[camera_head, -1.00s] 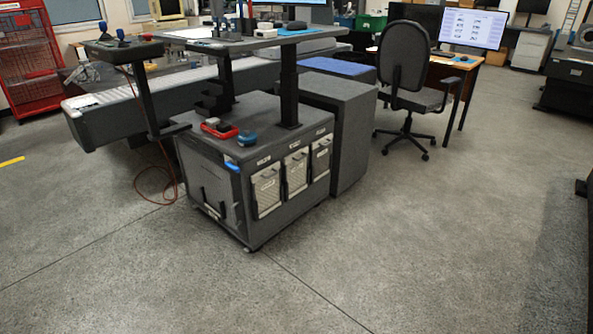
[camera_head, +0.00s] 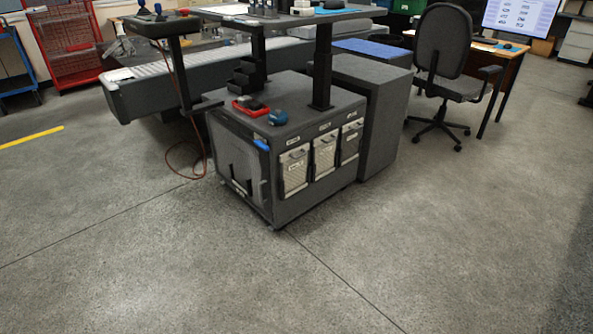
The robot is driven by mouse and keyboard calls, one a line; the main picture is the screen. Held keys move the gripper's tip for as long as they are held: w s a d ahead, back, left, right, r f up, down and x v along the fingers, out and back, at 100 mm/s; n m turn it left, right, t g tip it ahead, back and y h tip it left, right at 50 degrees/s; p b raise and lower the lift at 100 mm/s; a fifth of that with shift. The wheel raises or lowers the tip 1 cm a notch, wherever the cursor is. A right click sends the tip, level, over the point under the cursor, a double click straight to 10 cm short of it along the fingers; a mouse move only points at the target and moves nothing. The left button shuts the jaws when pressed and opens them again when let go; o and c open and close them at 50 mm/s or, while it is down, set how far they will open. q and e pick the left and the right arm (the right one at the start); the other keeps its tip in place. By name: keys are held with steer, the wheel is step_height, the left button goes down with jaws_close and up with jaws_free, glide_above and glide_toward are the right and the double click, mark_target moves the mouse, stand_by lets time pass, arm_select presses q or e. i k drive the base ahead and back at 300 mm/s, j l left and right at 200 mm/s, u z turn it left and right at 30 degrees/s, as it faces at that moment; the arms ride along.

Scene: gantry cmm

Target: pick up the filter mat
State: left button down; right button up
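No thing shows plainly as a loose filter mat. A dark grey floor cabinet (camera_head: 258,212) stands near the middle of the view. Its right-hand front holds three pale mesh-faced filter panels, at left (camera_head: 294,170), middle (camera_head: 324,156) and right (camera_head: 350,141), each under a small label. I cannot tell whether a mat sits in any of them. A square panel with two dark upright handles (camera_head: 239,165) is on the left face, with a small blue item (camera_head: 261,145) at its upper corner. Neither of my grippers is in view.
A red tray (camera_head: 250,108) and a blue item (camera_head: 278,117) lie on the cabinet top. An office chair (camera_head: 443,45) stands at the right by a desk. An orange cable (camera_head: 181,165) loops on the floor at left. The floor in front is clear.

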mark_target(294, 163)
steer(key=i+u, duration=0.2)
steer(key=u, duration=0.3)
steer(key=i+l+u, duration=0.15)
steer(key=u, duration=0.35)
